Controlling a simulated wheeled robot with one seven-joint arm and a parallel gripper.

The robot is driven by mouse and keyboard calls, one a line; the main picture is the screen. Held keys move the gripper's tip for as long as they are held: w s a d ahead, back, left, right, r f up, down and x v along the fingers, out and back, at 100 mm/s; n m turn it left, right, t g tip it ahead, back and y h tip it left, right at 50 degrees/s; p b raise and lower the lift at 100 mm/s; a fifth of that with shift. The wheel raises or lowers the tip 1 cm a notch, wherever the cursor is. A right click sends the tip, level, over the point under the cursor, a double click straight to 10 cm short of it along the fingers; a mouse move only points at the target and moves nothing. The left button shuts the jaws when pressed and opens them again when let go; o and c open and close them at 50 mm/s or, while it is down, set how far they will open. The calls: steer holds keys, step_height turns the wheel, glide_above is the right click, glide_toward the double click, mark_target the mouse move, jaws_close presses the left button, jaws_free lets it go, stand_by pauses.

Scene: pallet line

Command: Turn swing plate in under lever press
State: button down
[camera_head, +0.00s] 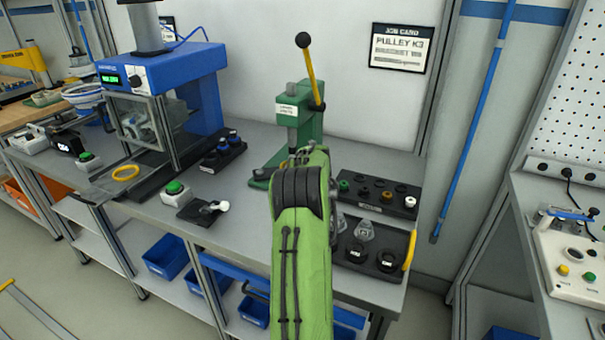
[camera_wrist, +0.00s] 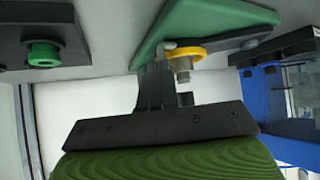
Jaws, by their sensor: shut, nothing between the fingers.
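The green lever press (camera_head: 311,125) stands on the bench in the head view, its yellow lever (camera_head: 311,78) with black knob raised. In the wrist view its green base (camera_wrist: 215,22) fills the top middle. A round yellow part (camera_wrist: 185,52), apparently the swing plate, shows at the base with a metal pin by it. My gripper (camera_wrist: 157,72) is shut and empty, its dark fingertips close beside the yellow part; contact cannot be told. In the head view my green arm hides the gripper and the yellow part.
A blue machine (camera_head: 165,70) stands left of the press. A black tray of small pulleys (camera_head: 375,192) and another tray (camera_head: 365,260) lie to the right. A green button box (camera_head: 177,190) is on the bench front. A wall is close behind.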

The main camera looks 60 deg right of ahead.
steer(key=shift+w+d, duration=0.1)
steer(key=shift+d, duration=0.4)
steer(key=shift+r, duration=0.1)
steer(key=shift+d+r, duration=0.2)
